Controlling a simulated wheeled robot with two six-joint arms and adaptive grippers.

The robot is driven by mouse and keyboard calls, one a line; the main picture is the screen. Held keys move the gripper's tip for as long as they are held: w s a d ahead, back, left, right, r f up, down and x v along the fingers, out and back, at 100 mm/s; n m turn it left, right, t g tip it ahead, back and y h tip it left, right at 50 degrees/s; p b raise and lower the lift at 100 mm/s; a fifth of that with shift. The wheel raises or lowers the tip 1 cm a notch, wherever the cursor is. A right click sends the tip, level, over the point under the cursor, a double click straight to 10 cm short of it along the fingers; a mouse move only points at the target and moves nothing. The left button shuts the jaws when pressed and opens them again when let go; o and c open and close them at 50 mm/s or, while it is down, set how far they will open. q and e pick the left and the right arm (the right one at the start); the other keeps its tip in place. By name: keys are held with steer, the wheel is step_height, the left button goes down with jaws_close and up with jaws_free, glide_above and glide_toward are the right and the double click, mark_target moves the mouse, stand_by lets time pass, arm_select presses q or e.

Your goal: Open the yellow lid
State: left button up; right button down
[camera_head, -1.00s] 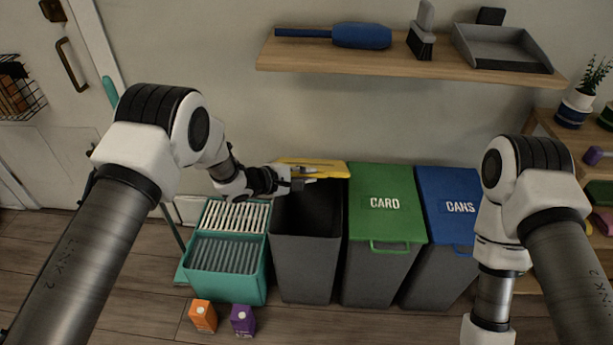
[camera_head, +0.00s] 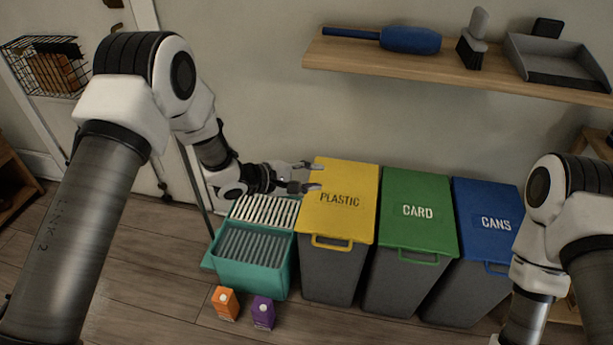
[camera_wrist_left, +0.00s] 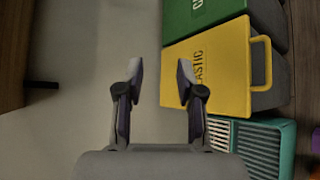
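The yellow lid (camera_head: 340,212), marked PLASTIC, lies flat and shut on a dark grey bin (camera_head: 332,275). Its yellow handle (camera_head: 332,243) is at the front edge. My left gripper (camera_head: 317,177) is open and empty at the lid's back left corner. In the left wrist view the lid (camera_wrist_left: 215,75) and its handle (camera_wrist_left: 262,63) are right of my open left gripper (camera_wrist_left: 160,68), with nothing between the fingers. I cannot tell whether a finger touches the lid. My right gripper is out of view.
Bins with a green CARD lid (camera_head: 417,213) and a blue CANS lid (camera_head: 490,218) stand to the right. A teal crate (camera_head: 250,282) is on the left, with an orange carton (camera_head: 225,303) and a purple carton (camera_head: 263,312) before it. A wooden shelf (camera_head: 450,76) hangs above.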

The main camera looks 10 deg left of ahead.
arm_select(q)
steer(key=shift+v, duration=1.1)
